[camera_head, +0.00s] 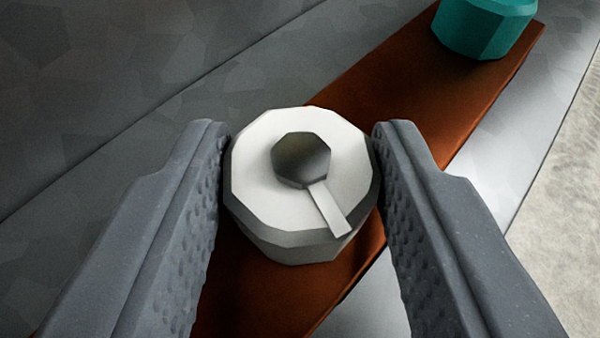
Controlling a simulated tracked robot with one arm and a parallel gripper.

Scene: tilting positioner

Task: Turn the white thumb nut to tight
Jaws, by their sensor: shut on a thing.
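The white thumb nut (260,144) is a many-sided knob on a brown-orange bar (402,85). A dark faceted stud end (301,159) sits at its middle. A pale pointer strip (330,209) runs from the stud to the nut's edge, toward the lower right. My gripper (300,165) is shut on the nut, with one grey finger at its left side and one at its right. The nut's underside and any tight mark are not visible.
A teal faceted knob (484,28) stands on the same bar at the upper right. A grey plate surface (90,80) lies to the left of the bar. A lighter metal strip (520,150) and a pale floor (565,200) lie to the right.

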